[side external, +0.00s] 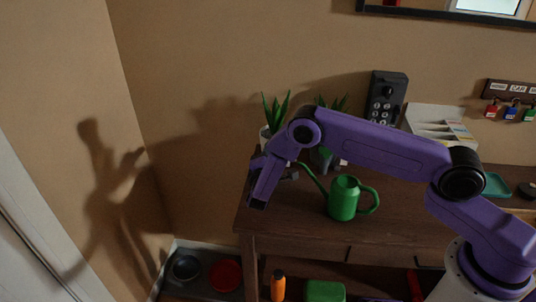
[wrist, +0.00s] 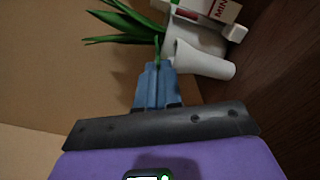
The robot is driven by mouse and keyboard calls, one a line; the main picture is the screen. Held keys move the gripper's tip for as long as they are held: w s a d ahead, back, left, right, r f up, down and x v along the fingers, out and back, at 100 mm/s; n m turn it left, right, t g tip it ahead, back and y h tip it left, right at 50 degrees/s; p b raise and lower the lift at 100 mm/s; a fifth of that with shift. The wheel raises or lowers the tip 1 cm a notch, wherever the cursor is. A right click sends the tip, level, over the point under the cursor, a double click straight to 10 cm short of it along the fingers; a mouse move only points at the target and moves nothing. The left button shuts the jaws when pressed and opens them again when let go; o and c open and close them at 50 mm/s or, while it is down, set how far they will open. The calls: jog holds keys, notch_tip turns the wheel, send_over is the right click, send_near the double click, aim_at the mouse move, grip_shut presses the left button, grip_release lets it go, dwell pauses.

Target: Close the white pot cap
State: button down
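A white pot (wrist: 190,30) lies ahead of my gripper in the wrist view, beside long green leaves (wrist: 118,24). A white rounded, cylinder-like piece (wrist: 205,62) is next to it; I cannot tell whether this is the cap. My gripper (wrist: 157,64) has its two blue-grey fingers side by side with no gap visible, and nothing shows held between them. In the side external view my gripper (side external: 291,176) is at the left end of the table, near a potted plant (side external: 276,112). My arm hides much of the pots there, and no cap is clear.
A green watering can (side external: 343,198) stands on the brown table (side external: 300,226), right of my gripper. A second plant (side external: 331,103) is behind my arm. A keypad box (side external: 385,97) and a white organizer (side external: 440,125) are at the back. The wall is close on the left.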

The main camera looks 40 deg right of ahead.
jog(key=shift+s+f+m, duration=0.1)
jog(key=shift+f+m, duration=0.2)
jog(key=shift+m, duration=0.95)
jog(key=shift+s+f+m, duration=0.1)
jog(key=shift+f+m, duration=0.15)
jog(key=shift+m, duration=1)
jog(key=c, duration=1.3)
grip_release()
jog(key=v, duration=1.7)
jog(key=shift+s+a, duration=0.1)
jog(key=shift+s, duration=0.05)
jog(key=shift+r, duration=0.15)
